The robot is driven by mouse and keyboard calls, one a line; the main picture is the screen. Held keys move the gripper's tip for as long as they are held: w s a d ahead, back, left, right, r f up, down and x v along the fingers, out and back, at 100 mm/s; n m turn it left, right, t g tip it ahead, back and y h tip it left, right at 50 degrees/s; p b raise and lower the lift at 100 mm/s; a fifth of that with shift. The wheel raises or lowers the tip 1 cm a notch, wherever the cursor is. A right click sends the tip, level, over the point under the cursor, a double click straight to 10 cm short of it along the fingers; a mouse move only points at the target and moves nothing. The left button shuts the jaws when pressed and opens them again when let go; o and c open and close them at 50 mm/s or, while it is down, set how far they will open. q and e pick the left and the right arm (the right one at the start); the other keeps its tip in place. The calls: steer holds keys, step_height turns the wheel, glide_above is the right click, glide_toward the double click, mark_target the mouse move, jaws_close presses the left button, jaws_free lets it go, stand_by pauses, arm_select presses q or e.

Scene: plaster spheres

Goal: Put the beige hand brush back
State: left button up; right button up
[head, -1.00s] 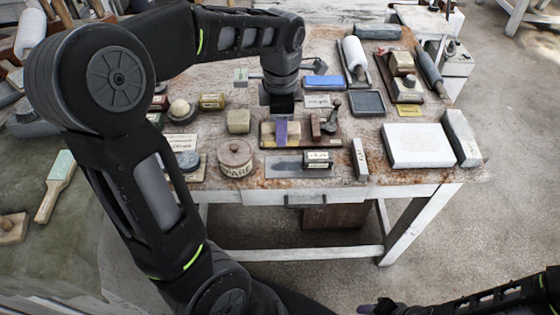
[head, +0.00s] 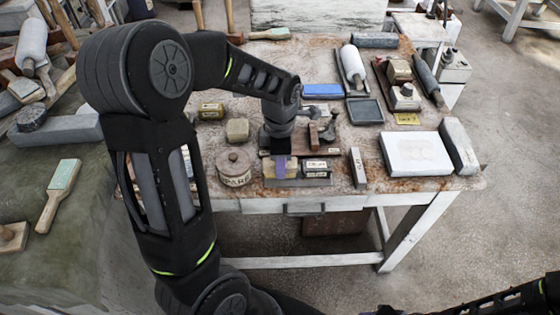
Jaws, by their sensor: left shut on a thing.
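My left gripper (head: 279,160) is over the front of the workbench, shut on a beige block-like thing that I take to be the beige hand brush (head: 268,170).
A round lidded pot (head: 235,166) stands just left of the brush. A grey upright block (head: 357,168) and a white slab (head: 417,153) lie to the right. A green-topped brush (head: 60,182) lies on the left bench.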

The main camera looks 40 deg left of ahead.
arm_select(q)
steer(key=shift+f, duration=0.2)
steer(key=shift+f, duration=0.15)
steer(key=o, duration=1.2)
step_height(320, 180, up, 12)
steer(key=shift+r+b, duration=0.25)
steer(key=shift+b, duration=0.1)
stand_by(0.3)
